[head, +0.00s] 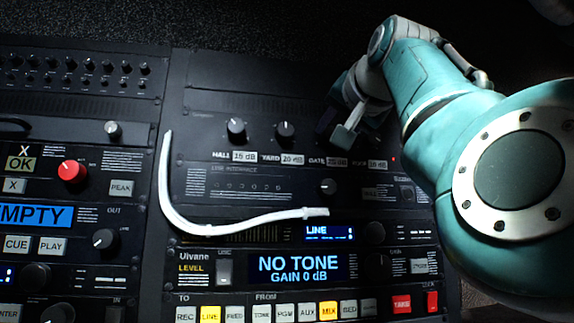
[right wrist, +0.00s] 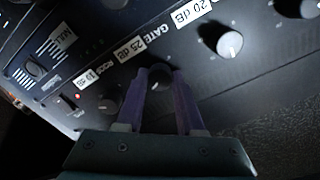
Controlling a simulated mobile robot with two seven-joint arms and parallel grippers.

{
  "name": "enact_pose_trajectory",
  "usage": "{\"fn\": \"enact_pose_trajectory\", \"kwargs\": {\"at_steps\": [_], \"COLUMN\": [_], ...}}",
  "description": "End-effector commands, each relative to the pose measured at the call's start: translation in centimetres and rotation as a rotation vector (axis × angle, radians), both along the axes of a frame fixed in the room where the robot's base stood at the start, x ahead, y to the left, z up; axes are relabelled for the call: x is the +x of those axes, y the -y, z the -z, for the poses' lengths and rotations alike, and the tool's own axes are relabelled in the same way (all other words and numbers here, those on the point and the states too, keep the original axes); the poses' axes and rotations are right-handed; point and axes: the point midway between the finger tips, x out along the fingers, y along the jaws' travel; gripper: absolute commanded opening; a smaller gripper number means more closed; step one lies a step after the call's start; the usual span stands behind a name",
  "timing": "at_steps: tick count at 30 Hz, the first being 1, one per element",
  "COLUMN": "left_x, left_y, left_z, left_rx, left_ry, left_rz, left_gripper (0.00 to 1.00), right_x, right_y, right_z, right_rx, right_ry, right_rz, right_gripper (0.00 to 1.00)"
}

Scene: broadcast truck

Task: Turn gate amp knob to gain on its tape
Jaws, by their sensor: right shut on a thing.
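The gate amp knob (right wrist: 160,80) is a dark round knob between my right gripper's purple fingers in the right wrist view. My right gripper (right wrist: 158,76) is shut on it, with one finger on each side. The knob's pointer is too dark and small to read. Its tape (right wrist: 138,44) reads GATE 25 dB. In the head view the tape (head: 325,162) lies just below my right gripper (head: 336,135), which hides the knob. My left gripper is not in view.
The hall knob (head: 236,128) and yard knob (head: 285,131) stand left of the gate knob, with tapes of 15 dB and 20 dB. The roof knob (right wrist: 108,106) is close by on the other side. A white curved cable (head: 190,228) lies across the panels below.

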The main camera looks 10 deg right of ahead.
Motion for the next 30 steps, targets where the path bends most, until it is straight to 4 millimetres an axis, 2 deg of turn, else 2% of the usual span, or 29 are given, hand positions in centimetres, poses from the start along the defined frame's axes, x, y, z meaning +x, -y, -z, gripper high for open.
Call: {"fn": "enact_pose_trajectory", "kwargs": {"at_steps": [10, 26, 27, 30], "left_x": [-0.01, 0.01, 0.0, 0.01], "left_y": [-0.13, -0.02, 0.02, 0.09], "left_z": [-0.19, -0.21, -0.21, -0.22], "left_rx": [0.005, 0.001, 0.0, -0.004], "left_ry": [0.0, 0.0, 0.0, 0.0], "left_rz": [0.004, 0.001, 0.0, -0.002], "left_gripper": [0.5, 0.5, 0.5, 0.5], "right_x": [0.08, 0.08, 0.08, 0.07], "right_y": [0.03, 0.02, 0.02, 0.02], "right_z": [0.12, 0.15, 0.16, 0.14], "right_rx": [0.152, 0.179, 0.178, 0.178], "right_ry": [-0.008, -0.009, -0.009, -0.009], "right_rz": [0.0, 0.001, 0.0, 0.0], "right_gripper": [0.0, 0.0, 0.39, 0.5]}}
